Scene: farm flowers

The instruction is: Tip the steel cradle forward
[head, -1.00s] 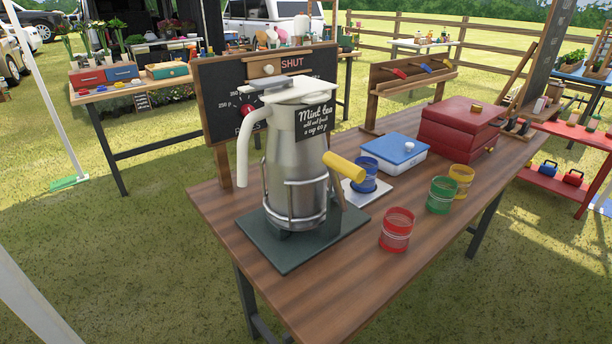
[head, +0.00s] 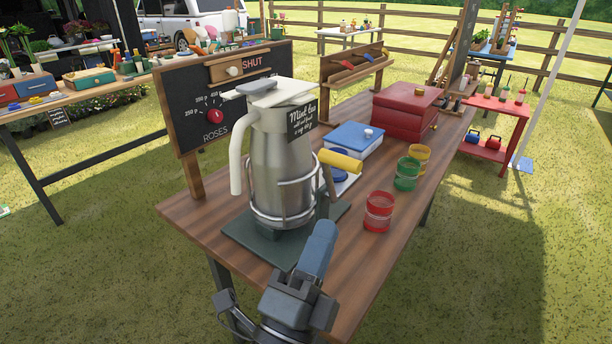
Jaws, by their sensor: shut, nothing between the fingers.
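The steel cradle (head: 284,224) is a wire frame around the lower half of a tall steel jug (head: 275,150). The jug stands upright, with a white handle on its left, a lid on top and a black "Mint tea" card on its side. A yellow cylindrical handle (head: 340,160) sticks out at the right of the cradle. A dark base plate (head: 240,236) lies under it. My gripper (head: 323,232) is shut and empty. It is in front of the plate's right front part, below the yellow handle; its gap to the cradle is hard to judge.
Red (head: 378,212), green (head: 407,174) and yellow (head: 420,155) cups stand right of the jug. A blue-lidded box (head: 354,138) and a red case (head: 405,115) stand behind. A chalkboard (head: 190,120) rises at the back left.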

